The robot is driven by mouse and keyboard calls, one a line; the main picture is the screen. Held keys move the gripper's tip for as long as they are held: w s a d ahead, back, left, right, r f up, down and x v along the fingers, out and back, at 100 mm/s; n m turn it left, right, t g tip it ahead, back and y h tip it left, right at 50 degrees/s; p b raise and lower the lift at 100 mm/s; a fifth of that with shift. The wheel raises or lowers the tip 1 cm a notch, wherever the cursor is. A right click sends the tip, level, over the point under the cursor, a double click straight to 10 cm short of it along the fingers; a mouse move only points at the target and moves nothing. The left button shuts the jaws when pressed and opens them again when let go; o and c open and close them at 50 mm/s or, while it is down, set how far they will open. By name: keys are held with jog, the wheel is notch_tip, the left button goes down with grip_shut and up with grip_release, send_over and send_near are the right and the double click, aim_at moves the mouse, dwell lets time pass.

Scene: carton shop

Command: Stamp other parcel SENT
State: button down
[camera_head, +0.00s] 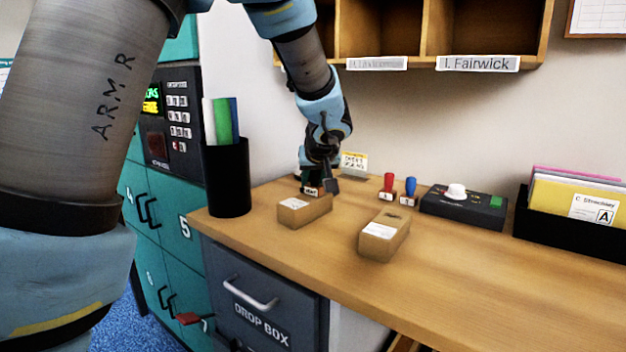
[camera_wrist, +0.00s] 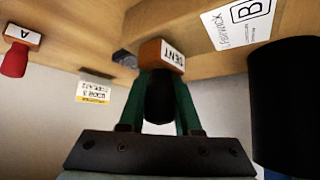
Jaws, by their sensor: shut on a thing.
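My gripper (camera_head: 320,178) is shut on a stamp (camera_wrist: 163,56) with a dark handle and a wooden block labelled SENT. In the wrist view, the green fingers of my gripper (camera_wrist: 160,100) lie on both sides of the handle. One parcel (camera_head: 312,213), brown with a white label, lies just in front of the stamp. Its label with a boxed B shows in the wrist view (camera_wrist: 238,22). I cannot tell whether the stamp touches this parcel. A second brown parcel (camera_head: 378,247) lies to the right and has a dark mark on its top.
A red stamp (camera_head: 388,187) and a blue stamp (camera_head: 410,190) stand behind the parcels. A black device (camera_head: 463,208) and a file tray (camera_head: 570,228) are farther right. A black pen cup (camera_head: 228,180) stands left. A small sign (camera_head: 354,161) is behind. The desk's front right is clear.

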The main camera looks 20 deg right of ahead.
jog(key=shift+r+p, duration=1.7)
jog(key=shift+r, duration=1.75)
